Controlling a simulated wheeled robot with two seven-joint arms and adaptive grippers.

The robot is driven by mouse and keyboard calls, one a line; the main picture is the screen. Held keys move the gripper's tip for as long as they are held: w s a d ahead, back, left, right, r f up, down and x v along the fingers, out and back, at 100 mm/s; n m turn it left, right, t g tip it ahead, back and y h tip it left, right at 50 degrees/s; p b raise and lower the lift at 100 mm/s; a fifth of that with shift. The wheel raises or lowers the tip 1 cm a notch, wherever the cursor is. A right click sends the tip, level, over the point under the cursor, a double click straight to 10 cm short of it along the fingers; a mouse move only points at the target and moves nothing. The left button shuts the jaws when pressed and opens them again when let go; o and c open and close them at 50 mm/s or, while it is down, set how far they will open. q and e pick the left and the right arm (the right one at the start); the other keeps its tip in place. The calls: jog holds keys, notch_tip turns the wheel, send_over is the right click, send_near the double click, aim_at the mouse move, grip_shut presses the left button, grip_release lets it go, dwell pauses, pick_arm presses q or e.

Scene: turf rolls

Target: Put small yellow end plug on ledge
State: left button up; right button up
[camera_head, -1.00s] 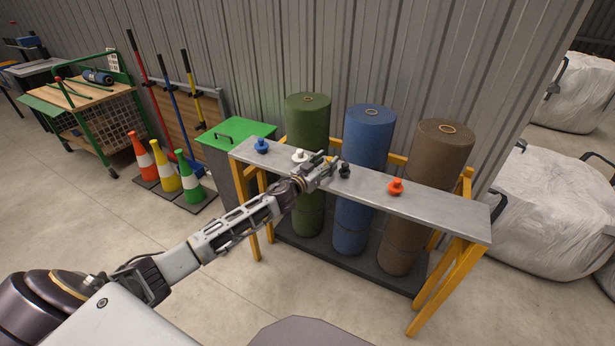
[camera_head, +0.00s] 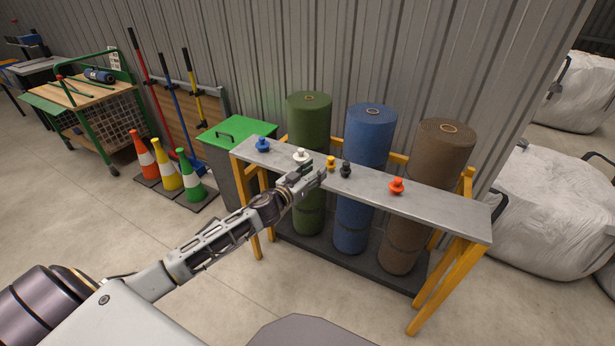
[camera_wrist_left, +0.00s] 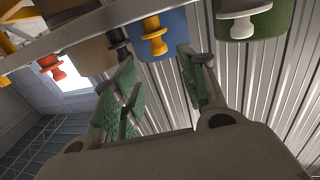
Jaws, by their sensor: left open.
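The small yellow end plug (camera_head: 331,163) stands on the grey ledge (camera_head: 435,208), between the white plug and the black plug. It also shows in the left wrist view (camera_wrist_left: 153,36), ahead of the fingers. My left gripper (camera_head: 316,172) is just in front of the ledge, to the left of the yellow plug and apart from it. In the left wrist view its two green-padded fingers (camera_wrist_left: 160,85) are spread with nothing between them. My right gripper is not in view.
On the ledge also stand a blue plug (camera_head: 262,145), a white plug (camera_head: 300,155), a black plug (camera_head: 345,169) and an orange-red plug (camera_head: 396,186). Green (camera_head: 309,115), blue (camera_head: 370,135) and brown (camera_head: 441,150) rolls stand behind it. A green-lidded bin (camera_head: 238,134) is at the left end.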

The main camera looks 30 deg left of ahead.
pick_arm(q)
jog(key=shift+v, duration=1.7)
jog(key=s+a+f+n+g+y, duration=0.1)
jog(key=s+f+g+y, duration=0.15)
jog(key=f, duration=0.85)
jog(key=s+a+f+g+y, duration=0.15)
jog(key=s+f, duration=0.25)
jog(key=f, duration=0.6)
jog(key=s+a+f+n+g+y, duration=0.1)
jog(key=s+f+g, duration=0.25)
jog(key=f, duration=0.75)
jog(key=s+d+f+m+g, duration=0.1)
jog(key=s+d+f+g, duration=0.3)
jog(key=s+f, duration=0.7)
jog(key=s+d+f+g+h, duration=0.1)
jog(key=s+d+f+g, duration=0.2)
jog(key=s+d+f, duration=0.3)
jog(key=s+f, duration=0.5)
jog(key=s, duration=0.5)
jog(key=shift+s+d+f+m+g, duration=0.2)
jog(key=shift+s+f+m+g, duration=0.05)
jog(key=shift+f+m+g, duration=0.15)
